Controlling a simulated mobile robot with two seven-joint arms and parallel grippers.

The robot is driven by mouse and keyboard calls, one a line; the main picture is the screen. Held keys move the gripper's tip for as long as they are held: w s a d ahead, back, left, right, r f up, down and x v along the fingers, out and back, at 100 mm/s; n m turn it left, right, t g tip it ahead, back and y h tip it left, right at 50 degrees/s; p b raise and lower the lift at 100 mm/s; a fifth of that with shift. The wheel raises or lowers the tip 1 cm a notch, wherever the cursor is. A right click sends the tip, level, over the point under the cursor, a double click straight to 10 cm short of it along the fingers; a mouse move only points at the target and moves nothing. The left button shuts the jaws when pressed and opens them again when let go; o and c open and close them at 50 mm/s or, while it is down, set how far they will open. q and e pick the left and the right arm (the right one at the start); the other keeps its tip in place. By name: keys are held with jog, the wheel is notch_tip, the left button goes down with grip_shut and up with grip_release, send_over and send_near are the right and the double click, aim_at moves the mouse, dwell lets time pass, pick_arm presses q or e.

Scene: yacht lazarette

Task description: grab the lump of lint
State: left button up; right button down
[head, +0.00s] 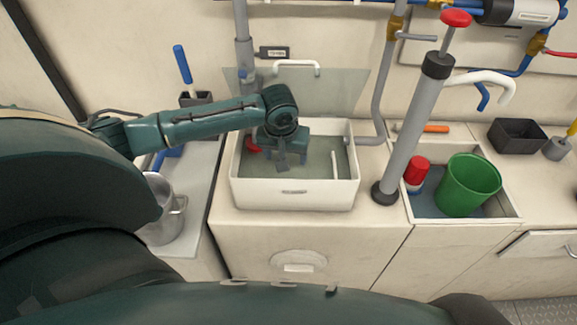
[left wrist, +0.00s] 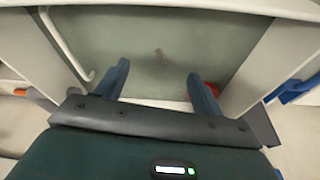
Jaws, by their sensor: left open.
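The lump of lint is probably the small, faint dark smudge (left wrist: 159,57) on the grey-green bottom of the white basin (head: 294,196), seen in the left wrist view. I cannot make it out in the head view, where my arm covers part of the basin. My left gripper (head: 283,163) points down into the basin. In the left wrist view its two blue fingers (left wrist: 158,68) are apart with nothing between them, and the smudge shows just beyond the gap, apart from the fingers. My right gripper is not in view.
A red object (head: 253,145) lies in the basin's left part, and a white rod (head: 334,165) stands at its right. A grey pump (head: 412,120) with a red handle rises right of the basin. A green bucket (head: 468,186) stands farther right, a metal jug (head: 160,215) left.

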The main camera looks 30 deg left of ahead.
pick_arm(q)
jog(key=x, duration=0.5)
jog(key=shift+w, duration=0.25)
jog(key=c, duration=1.1)
